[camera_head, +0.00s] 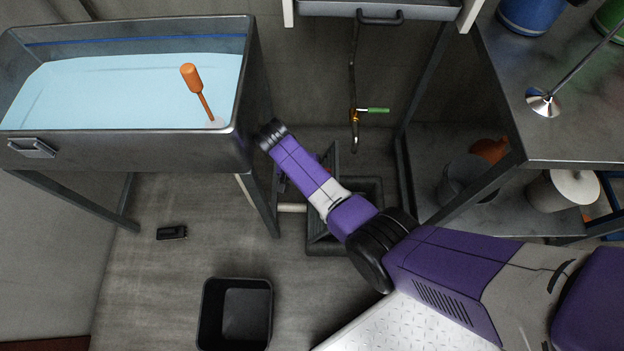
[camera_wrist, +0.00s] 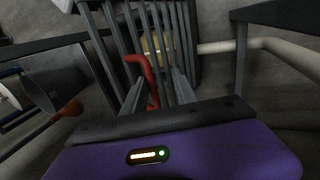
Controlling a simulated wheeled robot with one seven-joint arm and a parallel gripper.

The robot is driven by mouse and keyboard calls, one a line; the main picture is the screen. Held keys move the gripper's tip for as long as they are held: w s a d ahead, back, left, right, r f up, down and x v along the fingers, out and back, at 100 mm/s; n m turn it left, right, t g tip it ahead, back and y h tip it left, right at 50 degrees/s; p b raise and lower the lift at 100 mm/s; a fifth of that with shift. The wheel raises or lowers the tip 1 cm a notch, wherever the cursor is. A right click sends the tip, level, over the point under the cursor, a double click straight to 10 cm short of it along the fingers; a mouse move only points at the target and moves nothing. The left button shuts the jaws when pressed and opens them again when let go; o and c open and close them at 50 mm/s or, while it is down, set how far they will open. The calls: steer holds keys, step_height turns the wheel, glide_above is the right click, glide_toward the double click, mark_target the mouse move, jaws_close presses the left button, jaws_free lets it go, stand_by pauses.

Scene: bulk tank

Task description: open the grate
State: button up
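The grate (camera_wrist: 185,45), a set of dark parallel bars, fills the upper middle of the wrist view. In the head view, its dark frame (camera_head: 336,158) appears tilted up beside the square floor pit (camera_head: 372,190), partly hidden by my arm. A red hooked handle (camera_wrist: 149,72) stands in front of the bars. My gripper (camera_wrist: 159,82) has its two grey fingers apart, with the lower part of the red handle between them. I cannot tell whether either finger touches it.
The water-filled tank (camera_head: 115,148) with an orange-handled tool (camera_head: 191,78) stands at left. A steel table (camera_head: 575,140) is at right. A black bin (camera_head: 235,283) and a small black object (camera_head: 171,232) are on the floor. A pale pipe (camera_wrist: 215,47) runs by the grate.

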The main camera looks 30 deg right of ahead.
steer(key=shift+w+r, duration=0.15)
steer(key=shift+r, duration=0.05)
step_height(320, 180, up, 20)
steer(key=p, duration=0.7)
steer(key=shift+f, duration=0.2)
